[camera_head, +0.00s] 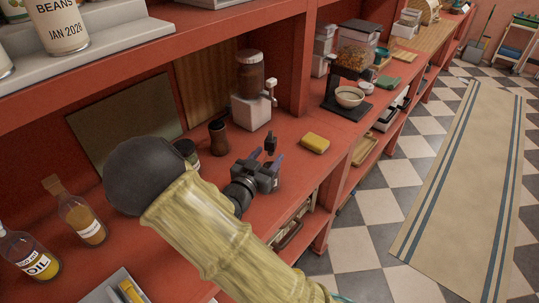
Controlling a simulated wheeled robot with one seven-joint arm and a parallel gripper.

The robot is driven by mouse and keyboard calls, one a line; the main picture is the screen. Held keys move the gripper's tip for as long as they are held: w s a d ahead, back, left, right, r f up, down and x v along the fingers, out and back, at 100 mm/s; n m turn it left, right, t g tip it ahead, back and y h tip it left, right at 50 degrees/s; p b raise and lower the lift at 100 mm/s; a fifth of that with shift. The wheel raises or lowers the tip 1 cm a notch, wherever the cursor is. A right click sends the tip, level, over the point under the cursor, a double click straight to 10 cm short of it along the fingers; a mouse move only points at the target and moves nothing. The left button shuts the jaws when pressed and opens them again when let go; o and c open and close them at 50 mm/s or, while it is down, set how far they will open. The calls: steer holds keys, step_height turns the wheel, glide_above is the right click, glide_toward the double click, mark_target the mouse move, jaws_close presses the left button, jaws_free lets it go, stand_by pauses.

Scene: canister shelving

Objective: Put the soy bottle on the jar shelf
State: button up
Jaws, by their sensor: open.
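A small dark bottle (271,143), which looks like the soy bottle, stands on the red counter just beyond my fingertips. Its label is too small to read. My gripper (268,157) is open, low over the counter, with its two bluish fingers pointing towards the bottle. The bottle appears apart from the fingers, and nothing shows between them. At the upper left, a grey stepped shelf (125,22) holds a jar marked BEANS (60,27) and other jars; this looks like the jar shelf, partly cut off by the picture edge.
A yellow sponge (315,143) lies right of the dark bottle. An oil bottle (35,258) and an amber bottle (83,218) stand left. My arm hides part of the counter.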

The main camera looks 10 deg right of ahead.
steer(key=b+v, duration=0.1)
steer(key=v, duration=0.9)
steer(key=shift+s, duration=0.2)
steer(key=w+f+y, duration=0.1)
steer(key=y, duration=0.1)
steer(key=w+d+f+n+g+y, duration=0.1)
steer(key=f+y, duration=0.1)
steer(key=w+f+g+y, duration=0.1)
steer(key=shift+d+f+n+y, duration=0.2)
steer(key=shift+f+n+y, duration=0.1)
steer(key=shift+y, duration=0.1)
steer(key=shift+f+n+g+y, duration=0.3)
steer(key=shift+f+g+y, duration=0.05)
steer(key=shift+g+y, duration=0.4)
steer(key=shift+s+f+n+g+y, duration=0.2)
steer(key=shift+s+n+g+y, duration=0.2)
steer(key=shift+y, duration=0.35)
steer(key=s+g+y, duration=0.1)
steer(key=s+n+y, duration=0.1)
steer(key=s, duration=0.1)
steer(key=s+d+r+n+g+y, duration=0.1)
steer(key=shift+s+g, duration=0.3)
steer(key=shift+g, duration=0.05)
steer(key=s+d+r+n+g, duration=0.2)
steer(key=s+d, duration=0.3)
steer(key=s, duration=0.4)
steer(key=shift+s+d+n+g, duration=0.25)
steer(key=shift+n+g, duration=0.45)
steer(key=shift+g, duration=0.2)
